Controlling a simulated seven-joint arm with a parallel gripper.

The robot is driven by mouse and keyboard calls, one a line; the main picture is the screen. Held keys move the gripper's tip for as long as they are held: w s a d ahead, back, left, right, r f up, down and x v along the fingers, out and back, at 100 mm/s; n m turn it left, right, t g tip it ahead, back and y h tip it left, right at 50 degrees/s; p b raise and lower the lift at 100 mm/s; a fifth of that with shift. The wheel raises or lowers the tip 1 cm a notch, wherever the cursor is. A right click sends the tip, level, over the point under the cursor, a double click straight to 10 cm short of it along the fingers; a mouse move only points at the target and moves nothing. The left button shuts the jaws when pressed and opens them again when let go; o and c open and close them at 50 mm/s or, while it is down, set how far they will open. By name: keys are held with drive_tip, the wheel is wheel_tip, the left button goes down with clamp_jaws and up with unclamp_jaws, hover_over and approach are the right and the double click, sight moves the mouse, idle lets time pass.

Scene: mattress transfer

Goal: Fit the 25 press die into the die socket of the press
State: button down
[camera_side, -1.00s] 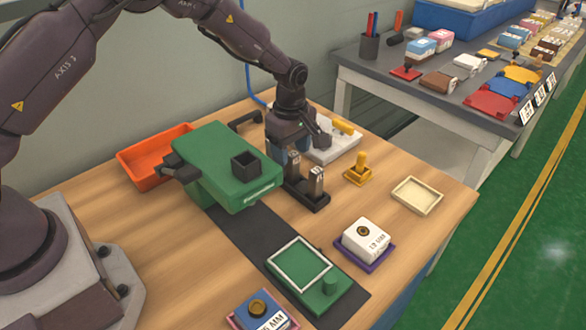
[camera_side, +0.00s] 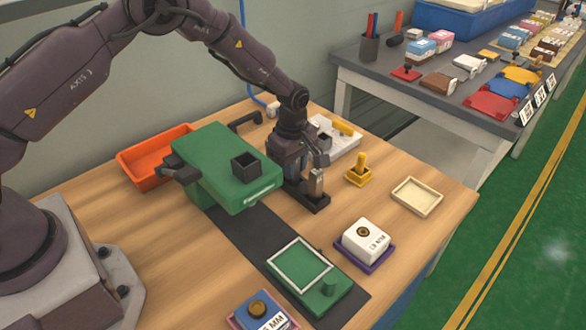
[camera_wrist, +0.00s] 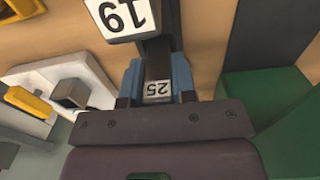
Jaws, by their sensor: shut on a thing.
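My gripper (camera_side: 291,171) points down at the black die rack (camera_side: 318,204), just right of the green press (camera_side: 215,150). Its blue fingers are shut on the 25 press die (camera_wrist: 158,88), whose label shows between them in the wrist view. I cannot tell whether this die is still seated in the rack. The 19 die (camera_side: 316,182) stands upright in the rack beside my gripper; its label also shows large in the wrist view (camera_wrist: 122,14). A dark square open box (camera_side: 245,167) on top of the press looks like its die socket.
An orange tray (camera_side: 128,160) lies behind the press. A white board with a yellow handle (camera_side: 347,128) is behind my gripper. A yellow stamp-like piece (camera_side: 359,172), a cream tray (camera_side: 436,198) and a white block (camera_side: 366,238) stand to the right.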

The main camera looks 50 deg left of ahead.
drive_tip(key=shift+r, duration=0.1)
drive_tip(key=s+d+r, duration=0.2)
drive_tip(key=d+r, duration=0.1)
drive_tip(key=r, duration=1.7)
drive_tip(key=s+d+r, duration=0.1)
drive_tip(key=s+r, duration=0.5)
drive_tip(key=s, duration=0.3)
drive_tip(key=shift+s+a+f, duration=0.1)
drive_tip(key=shift+s+f, duration=0.4)
drive_tip(key=shift+f, duration=1.4)
drive_tip(key=shift+s+a+f, duration=0.1)
drive_tip(key=shift+s+f, duration=0.4)
drive_tip(key=shift+f, duration=1.45)
drive_tip(key=shift+s+a+f, duration=0.1)
drive_tip(key=shift+s+f, duration=0.4)
drive_tip(key=shift+f, duration=1.4)
drive_tip(key=shift+f, duration=0.1)
